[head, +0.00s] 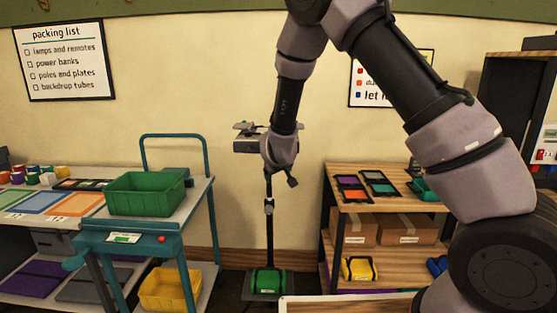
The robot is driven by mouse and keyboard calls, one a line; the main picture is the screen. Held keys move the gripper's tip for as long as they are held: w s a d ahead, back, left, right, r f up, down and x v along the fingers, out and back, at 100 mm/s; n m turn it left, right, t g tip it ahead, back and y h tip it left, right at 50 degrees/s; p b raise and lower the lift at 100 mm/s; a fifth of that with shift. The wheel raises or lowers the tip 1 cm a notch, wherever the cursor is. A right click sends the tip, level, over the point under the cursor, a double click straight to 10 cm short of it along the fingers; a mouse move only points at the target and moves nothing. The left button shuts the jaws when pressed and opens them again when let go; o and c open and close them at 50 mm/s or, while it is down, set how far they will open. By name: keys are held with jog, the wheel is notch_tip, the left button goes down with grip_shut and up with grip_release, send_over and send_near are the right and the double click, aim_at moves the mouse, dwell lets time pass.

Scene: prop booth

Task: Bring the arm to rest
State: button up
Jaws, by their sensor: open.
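My arm rises from the right, bends over the top of the picture and hangs down near the middle. My gripper (280,176) is at its lower end, small and dark, pointing down and open. Nothing shows between its fingers. Just behind or beside it stands a dark pole stand (269,235) with a grey, box-like head (248,145) at its top, partly hidden by my wrist. I cannot tell whether my gripper touches the stand.
A green bin (146,194) stands on a teal cart (188,222), with a yellow bin (168,290) below. A green block (267,279) is at the stand's foot. A wooden shelf (395,207) with boxes (408,229) is right. A table (20,218) with coloured mats is left.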

jog(key=s+d+r+m+y, duration=0.1)
jog(key=s+d+r+m, duration=0.2)
jog(key=r, duration=0.4)
jog(key=s+d+r+g+y, duration=0.1)
jog(key=s+d+r, duration=0.2)
jog(key=d+r, duration=0.35)
jog(key=s+d+r+m+y, duration=0.1)
jog(key=s+d+r+m, duration=0.15)
jog(key=r, duration=0.65)
jog(key=s+d+r+m, duration=0.1)
jog(key=s+d, duration=0.3)
jog(key=s, duration=0.4)
jog(key=s+d+r+m+g, duration=0.1)
jog(key=s+d+r, duration=0.2)
jog(key=s, duration=0.5)
jog(key=s+d+r+m+h, duration=0.1)
jog(key=s+d+r, duration=0.1)
jog(key=s+d, duration=0.4)
jog(key=shift+s+r+m, duration=0.35)
jog(key=shift+s+r, duration=0.05)
jog(key=shift+s, duration=0.85)
